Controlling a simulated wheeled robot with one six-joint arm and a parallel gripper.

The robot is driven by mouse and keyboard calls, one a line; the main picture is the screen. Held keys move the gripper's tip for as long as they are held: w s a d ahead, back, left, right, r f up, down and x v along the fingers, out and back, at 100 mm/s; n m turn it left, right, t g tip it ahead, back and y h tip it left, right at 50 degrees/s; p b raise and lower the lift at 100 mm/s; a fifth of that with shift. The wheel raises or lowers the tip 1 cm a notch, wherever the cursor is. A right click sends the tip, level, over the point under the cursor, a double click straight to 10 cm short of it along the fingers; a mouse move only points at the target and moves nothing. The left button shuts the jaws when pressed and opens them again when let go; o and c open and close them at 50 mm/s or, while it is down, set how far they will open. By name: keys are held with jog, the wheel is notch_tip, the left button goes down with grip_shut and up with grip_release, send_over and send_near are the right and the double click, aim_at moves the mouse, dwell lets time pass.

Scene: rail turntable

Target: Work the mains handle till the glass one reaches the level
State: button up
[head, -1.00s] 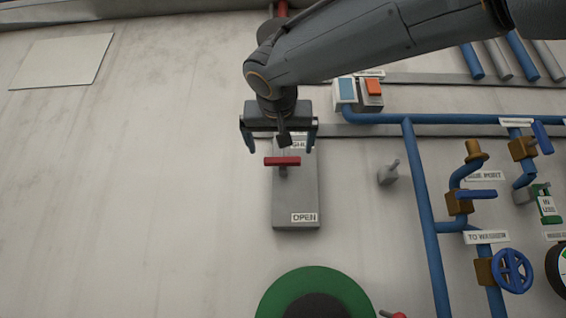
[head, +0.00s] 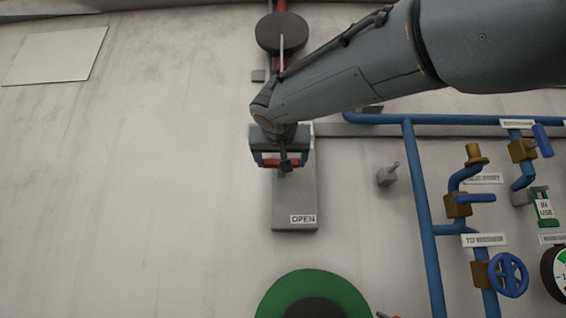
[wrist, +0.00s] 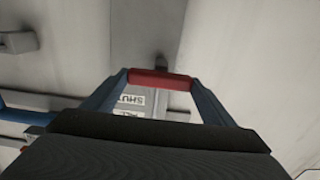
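The handle is a red crossbar (head: 270,162) on a tall grey box (head: 295,205) fixed to the wall. The box reads OPEN at its lower end; the wrist view shows a SHUT label (wrist: 131,100) at the other. My gripper (head: 284,164) is over the upper part of the box. In the wrist view the red bar (wrist: 160,78) lies across between my two fingertips, which meet its ends, so the gripper looks shut on it. My arm hides the top of the box. I cannot make out a sight glass or its level mark.
Blue pipes (head: 424,220) with valves and a blue handwheel (head: 509,275) are at right, with a gauge (head: 558,274) cut by the edge. A small grey switch (head: 387,175) is right of the box. A green ring (head: 270,300) is below.

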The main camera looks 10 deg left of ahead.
jog(key=c, duration=0.9)
jog(key=shift+o, duration=0.2)
jog(key=shift+s+r+p, duration=0.1)
jog(key=shift+r+p, duration=1.1)
jog(key=shift+r, duration=0.95)
jog(key=o, duration=1.5)
jog(key=shift+f, duration=0.1)
jog(key=b+v, duration=0.4)
jog(key=v, duration=0.3)
jog(key=shift+s, duration=0.35)
